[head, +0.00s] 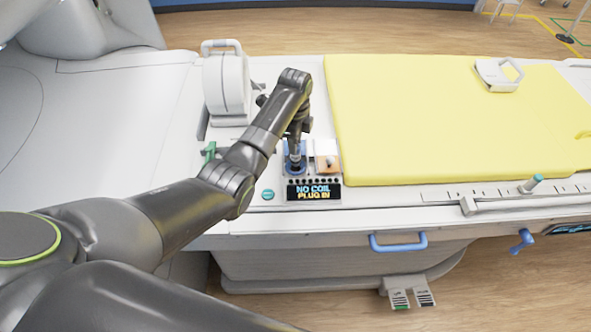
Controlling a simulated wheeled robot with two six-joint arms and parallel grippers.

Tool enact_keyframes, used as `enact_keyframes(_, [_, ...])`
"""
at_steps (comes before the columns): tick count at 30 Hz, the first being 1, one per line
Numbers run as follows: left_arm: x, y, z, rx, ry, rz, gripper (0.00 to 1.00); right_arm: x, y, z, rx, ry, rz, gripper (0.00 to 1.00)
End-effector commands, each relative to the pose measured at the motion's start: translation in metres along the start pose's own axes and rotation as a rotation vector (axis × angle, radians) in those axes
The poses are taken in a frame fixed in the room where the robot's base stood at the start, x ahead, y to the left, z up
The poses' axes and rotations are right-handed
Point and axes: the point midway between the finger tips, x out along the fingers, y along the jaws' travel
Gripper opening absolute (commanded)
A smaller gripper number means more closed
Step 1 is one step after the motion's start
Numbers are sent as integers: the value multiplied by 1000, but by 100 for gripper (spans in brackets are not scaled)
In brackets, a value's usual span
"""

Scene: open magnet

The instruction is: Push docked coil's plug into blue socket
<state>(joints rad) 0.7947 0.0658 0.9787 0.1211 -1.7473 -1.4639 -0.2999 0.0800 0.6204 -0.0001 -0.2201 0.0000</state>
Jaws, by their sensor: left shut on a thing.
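The white coil (226,85) stands upright at the left end of the table, left of the yellow mattress. My left gripper (296,150) points down at the blue socket (291,170) in the panel beside the mattress. It is shut on the plug, which is mostly hidden by the gripper and arm. The plug's lower end is at or just above the socket; I cannot tell how far in it is. The display (314,192) in front of the socket reads "NO COIL PLUG IN". My right gripper is not in view.
A white socket block with an orange part (327,158) sits right of the blue socket. A green clip (209,152) lies to the left. The yellow mattress (430,120) fills the table's right side, with a white frame (498,74) on it. A blue handle (398,243) is on the front.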

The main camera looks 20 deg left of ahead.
Motion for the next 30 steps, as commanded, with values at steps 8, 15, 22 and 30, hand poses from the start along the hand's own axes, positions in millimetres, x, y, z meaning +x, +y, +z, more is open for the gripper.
enact_keyframes(8, [1, 0, 0, 0, 0, 0, 0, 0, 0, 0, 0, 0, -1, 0])
enact_keyframes(15, [5, 0, 0, 0, 0, 0, 0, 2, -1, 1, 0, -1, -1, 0])
enact_keyframes(22, [9, 0, 0, 0, 0, 1, 0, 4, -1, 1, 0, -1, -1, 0])
enact_keyframes(30, [15, 0, 0, 0, 0, 1, 0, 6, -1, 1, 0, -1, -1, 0])
